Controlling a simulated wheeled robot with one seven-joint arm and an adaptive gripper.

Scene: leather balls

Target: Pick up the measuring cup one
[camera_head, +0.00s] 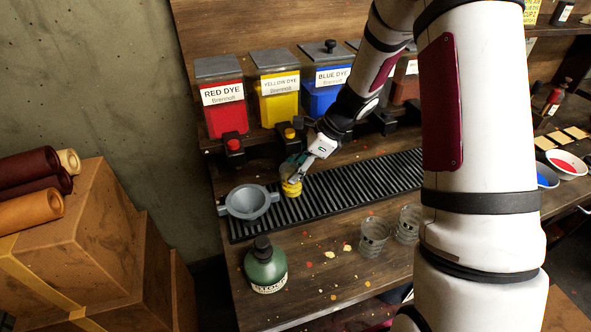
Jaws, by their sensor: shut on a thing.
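My gripper (295,172) reaches down over the black slatted drip tray (345,192), in front of the yellow dye dispenser (279,95). It is shut on a small cup with yellow in or on it (291,188), which looks like a measuring cup. The cup is at or just above the slats; I cannot tell whether it touches them. My fingers partly hide its upper part. Two clear glass cups (373,237) stand on the wooden counter at the front; the second glass cup (408,225) is partly hidden by my arm.
A grey bowl with handles (248,202) sits left of the held cup on the tray. A green bottle (265,266) stands in front. Red (222,105) and blue (325,90) dye dispensers line the back. My arm hides much of the right side.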

